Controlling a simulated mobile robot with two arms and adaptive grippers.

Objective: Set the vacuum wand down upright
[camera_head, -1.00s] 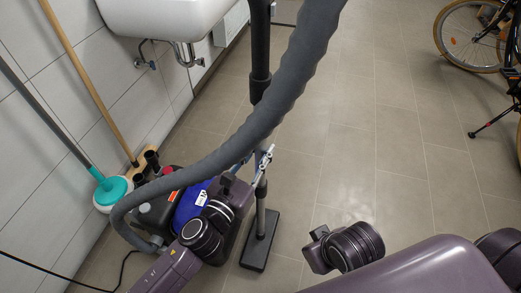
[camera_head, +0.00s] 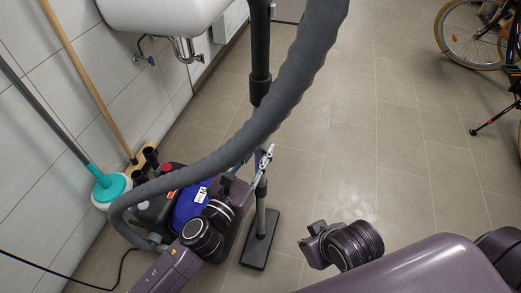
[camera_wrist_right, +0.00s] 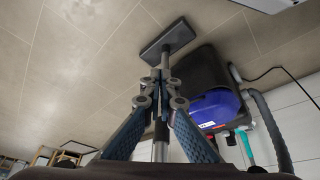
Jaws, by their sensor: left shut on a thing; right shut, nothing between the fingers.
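The vacuum wand (camera_head: 260,60) stands close to upright, a black tube above and a grey tube below. Its flat dark floor head (camera_head: 259,252) appears to rest on the tiles; the right wrist view shows this head too (camera_wrist_right: 168,38). My left gripper (camera_head: 263,163) is shut on the wand's lower tube. The thick grey hose (camera_head: 240,135) arcs from the top to the blue and black vacuum body (camera_head: 190,205), hiding part of the wand. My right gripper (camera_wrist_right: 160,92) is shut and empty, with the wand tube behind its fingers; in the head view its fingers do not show.
A teal and white mop (camera_head: 110,188) and a wooden-handled broom (camera_head: 95,85) lean on the left wall. A white sink (camera_head: 165,15) hangs above. A bicycle (camera_head: 485,40) stands at the upper right. The tiled floor in the middle is clear.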

